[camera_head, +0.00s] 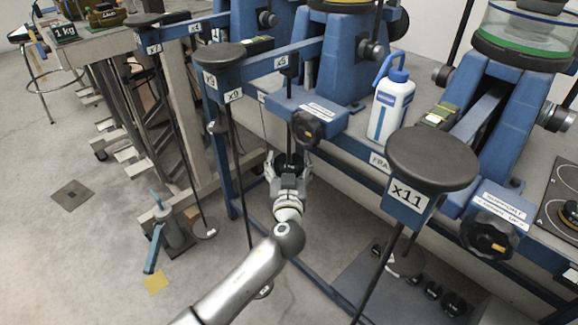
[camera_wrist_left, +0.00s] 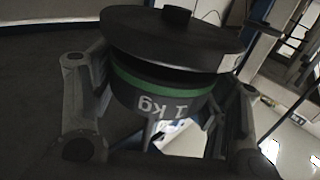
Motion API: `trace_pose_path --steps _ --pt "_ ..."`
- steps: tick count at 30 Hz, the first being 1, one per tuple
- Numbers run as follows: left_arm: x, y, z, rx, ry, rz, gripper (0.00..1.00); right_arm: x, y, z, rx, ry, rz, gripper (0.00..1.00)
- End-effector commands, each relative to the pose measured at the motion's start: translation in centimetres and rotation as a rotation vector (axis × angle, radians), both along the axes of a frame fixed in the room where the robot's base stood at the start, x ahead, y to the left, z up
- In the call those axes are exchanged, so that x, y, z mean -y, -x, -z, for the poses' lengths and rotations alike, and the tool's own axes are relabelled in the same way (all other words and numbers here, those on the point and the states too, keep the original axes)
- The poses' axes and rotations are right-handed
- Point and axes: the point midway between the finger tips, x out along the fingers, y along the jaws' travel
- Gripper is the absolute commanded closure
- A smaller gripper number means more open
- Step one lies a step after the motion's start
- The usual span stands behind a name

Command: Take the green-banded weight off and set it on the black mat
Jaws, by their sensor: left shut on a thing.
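My left gripper (camera_head: 288,172) reaches up from below and is shut on the green-banded weight (camera_head: 291,160). In the left wrist view the weight (camera_wrist_left: 165,92) is a dark cylinder with a green band, a "1 kg" label and a wide dark disc over it. The gripper's fingers (camera_wrist_left: 160,110) stand on both sides of it. A dark rod hangs above the weight from the lever marked x5; I cannot tell if they are joined. A black panel with ring marks (camera_head: 563,180) lies on the bench at the far right; I cannot tell if it is the mat.
A blue lever marked x11 (camera_head: 408,204) with a broad dark disc stands right of my arm. A white bottle (camera_head: 390,105) stands on the bench. Several black weights (camera_head: 433,290) rest on a dark floor plate (camera_head: 352,278). A blue-handled jack (camera_head: 170,235) stands on the floor left.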

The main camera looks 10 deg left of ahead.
Motion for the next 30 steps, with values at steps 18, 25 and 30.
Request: trace_pose_path --steps 18,25,30 --pt "1.0 4.5 -2.7 0.007 0.003 0.003 0.79 -0.1 -0.1 2.8 -0.023 0.002 -0.002 0.59" --pt "1.8 8.9 -2.7 0.006 0.004 0.001 0.79 -0.1 -0.1 2.4 -0.020 0.002 -0.001 0.59" --pt "2.4 12.1 -2.7 0.006 0.004 0.000 0.79 0.0 -0.1 1.8 -0.020 0.002 0.000 0.59"
